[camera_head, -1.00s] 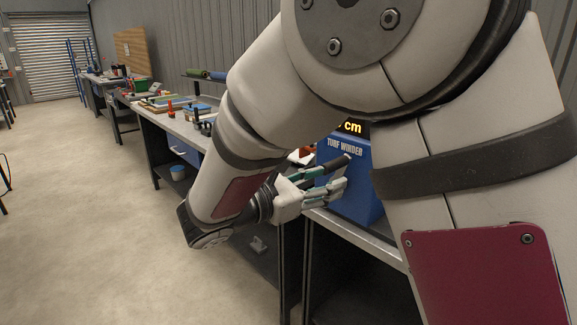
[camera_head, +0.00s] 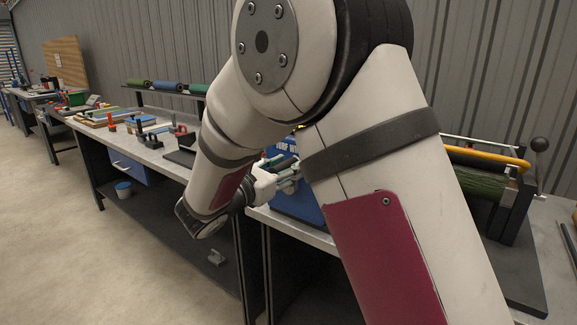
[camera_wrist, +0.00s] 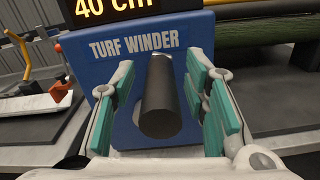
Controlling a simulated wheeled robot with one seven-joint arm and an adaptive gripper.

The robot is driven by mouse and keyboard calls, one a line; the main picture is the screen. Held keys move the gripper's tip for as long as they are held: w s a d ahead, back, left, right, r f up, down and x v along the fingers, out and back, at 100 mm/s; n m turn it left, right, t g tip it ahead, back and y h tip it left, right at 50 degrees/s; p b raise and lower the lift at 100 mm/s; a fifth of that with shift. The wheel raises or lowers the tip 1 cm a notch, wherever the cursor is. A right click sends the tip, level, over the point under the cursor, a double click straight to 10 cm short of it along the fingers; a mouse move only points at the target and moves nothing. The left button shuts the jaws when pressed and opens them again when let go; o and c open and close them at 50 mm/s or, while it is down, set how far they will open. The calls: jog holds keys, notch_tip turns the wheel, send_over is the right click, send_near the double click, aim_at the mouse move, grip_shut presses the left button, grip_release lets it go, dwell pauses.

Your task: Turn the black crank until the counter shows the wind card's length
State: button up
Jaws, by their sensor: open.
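The blue turf winder box (camera_wrist: 105,60) faces me in the wrist view, and its lower part (camera_head: 297,205) shows behind my arm in the head view. Its counter (camera_wrist: 115,8) is cut off at the top and reads 40 cm. The black crank's grip (camera_wrist: 161,105) points toward the wrist camera. My gripper (camera_wrist: 165,85) is open, with one finger on each side of the grip and a visible gap on the left. In the head view my gripper (camera_head: 276,178) is at the winder's front. I cannot make out a wind card.
A green turf roll (camera_head: 475,182) and a yellow bar (camera_head: 490,157) are right of my arm. The bench on the left (camera_head: 150,155) holds several tools. Rolled turf lies on a rack (camera_head: 168,86) behind. The floor (camera_head: 60,230) at left is open.

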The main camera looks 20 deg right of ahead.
jog(key=shift+w+d, duration=0.4)
jog(key=shift+d, duration=0.15)
grip_shut()
jog(key=shift+s+f, duration=0.1)
jog(key=s+d+f+m+b, duration=0.3)
jog(key=m+b, duration=0.6)
jog(key=b, duration=0.4)
notch_tip(320, 180, down, 2)
jog(key=shift+s, duration=0.55)
jog(key=shift+m, duration=0.3)
